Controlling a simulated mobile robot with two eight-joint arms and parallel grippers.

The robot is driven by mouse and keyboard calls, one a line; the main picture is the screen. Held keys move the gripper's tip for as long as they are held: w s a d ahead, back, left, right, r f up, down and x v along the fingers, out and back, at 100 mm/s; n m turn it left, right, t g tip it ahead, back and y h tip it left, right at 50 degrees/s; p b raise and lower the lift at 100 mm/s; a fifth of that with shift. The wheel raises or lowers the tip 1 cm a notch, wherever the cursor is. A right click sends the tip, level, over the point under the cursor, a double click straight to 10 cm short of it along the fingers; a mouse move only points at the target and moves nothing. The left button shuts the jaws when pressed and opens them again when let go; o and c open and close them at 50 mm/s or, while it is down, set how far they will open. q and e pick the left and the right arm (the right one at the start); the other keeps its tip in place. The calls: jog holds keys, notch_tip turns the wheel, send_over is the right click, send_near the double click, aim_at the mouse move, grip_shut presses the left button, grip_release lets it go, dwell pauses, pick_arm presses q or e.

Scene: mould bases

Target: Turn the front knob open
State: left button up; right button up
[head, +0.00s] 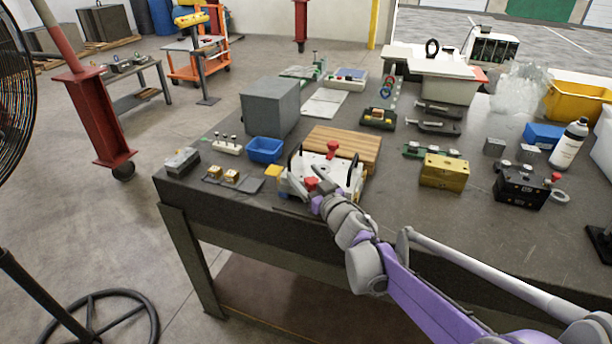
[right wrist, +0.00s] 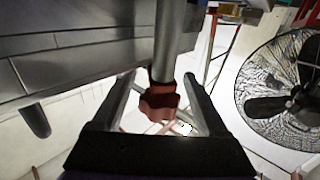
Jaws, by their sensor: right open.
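A white fixture (head: 318,166) with black handles stands near the table's front edge. A red front knob (head: 311,183) sits on its near side, and another red knob (head: 332,149) on its far side. My right gripper (head: 321,194) is at the near side of the fixture, at the front knob. In the right wrist view, a red lobed knob (right wrist: 158,101) on a grey shaft shows between the open fingers (right wrist: 160,82). Whether either finger touches it cannot be told. My left gripper is not in view.
A wooden board (head: 350,143) lies behind the fixture. A blue bin (head: 264,150) and a grey block (head: 270,107) stand to its left. A brass block (head: 444,171) and a black block (head: 521,187) stand to the right. Bare tabletop (head: 440,215) lies front right.

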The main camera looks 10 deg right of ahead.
grip_shut()
dwell(0.3)
jog(key=shift+f+n+y+b, duration=0.1)
jog(key=shift+n+y+b, duration=0.45)
jog(key=shift+y, duration=0.25)
jog(key=shift+s+a+n+g+y+b, duration=0.1)
jog(key=shift+a+n+g+y+b, duration=0.1)
jog(key=shift+n+g+y+b, duration=0.45)
jog(key=n+g+y, duration=0.2)
jog(key=y, duration=0.1)
jog(key=shift+s+a+y, duration=0.2)
jog(key=shift+a+y, duration=0.05)
jog(key=shift+a, duration=0.05)
jog(key=shift+s+a+n+g+y, duration=0.15)
jog(key=shift+n+g+y, duration=0.55)
jog(key=shift+y, duration=0.05)
jog(key=shift+s+a+n+g+y, duration=0.1)
jog(key=shift+a+n+g+y, duration=0.05)
jog(key=shift+n+g+y, duration=0.55)
